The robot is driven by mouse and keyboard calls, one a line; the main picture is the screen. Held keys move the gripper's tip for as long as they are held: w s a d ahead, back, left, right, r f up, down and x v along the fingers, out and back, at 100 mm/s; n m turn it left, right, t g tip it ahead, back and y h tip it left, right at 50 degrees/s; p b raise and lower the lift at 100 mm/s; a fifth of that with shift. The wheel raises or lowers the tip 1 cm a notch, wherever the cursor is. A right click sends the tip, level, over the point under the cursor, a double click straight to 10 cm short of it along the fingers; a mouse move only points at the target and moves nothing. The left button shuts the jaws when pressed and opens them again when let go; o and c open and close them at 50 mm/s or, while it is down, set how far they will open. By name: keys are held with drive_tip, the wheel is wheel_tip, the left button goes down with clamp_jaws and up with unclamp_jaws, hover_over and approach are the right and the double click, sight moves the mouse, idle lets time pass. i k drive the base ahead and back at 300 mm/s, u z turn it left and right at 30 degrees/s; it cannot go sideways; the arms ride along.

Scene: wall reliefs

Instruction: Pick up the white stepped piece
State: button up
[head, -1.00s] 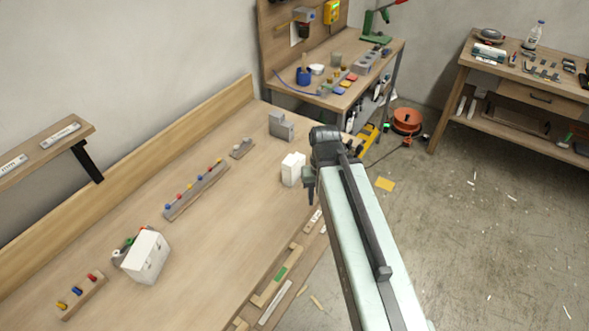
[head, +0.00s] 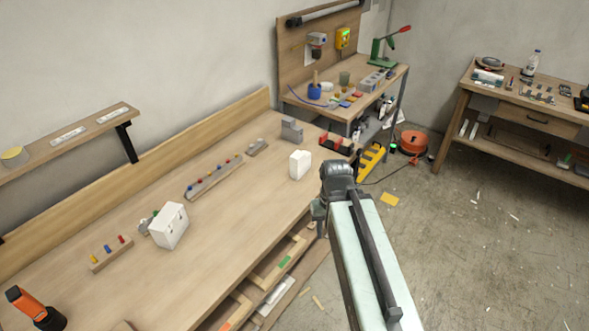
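A small white block (head: 300,165) stands upright on the workbench (head: 232,235), near its far right edge. Its top looks slightly stepped, but it is too small to be sure. A larger white boxy piece (head: 169,227) with small dark marks stands further left on the bench. My gripper (head: 318,217) is at the bench's right edge, right of and nearer than the small white block, apart from it. Its fingers are small and partly hidden by my arm, so I cannot tell if they are open.
A grey stepped block (head: 292,130) and a red-and-black item (head: 337,143) are at the bench's far end. A rail with coloured pegs (head: 213,178) lies along the back. An orange-and-black tool (head: 35,310) is at lower left. The bench middle is mostly clear.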

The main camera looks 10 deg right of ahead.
sight(300, 161)
drive_tip(key=u, duration=0.05)
drive_tip(key=i, duration=0.5)
drive_tip(key=u, duration=3.9)
drive_tip(key=k, duration=2.15)
drive_tip(key=z, duration=0.7)
drive_tip(key=i, duration=0.4)
drive_tip(key=z, duration=0.05)
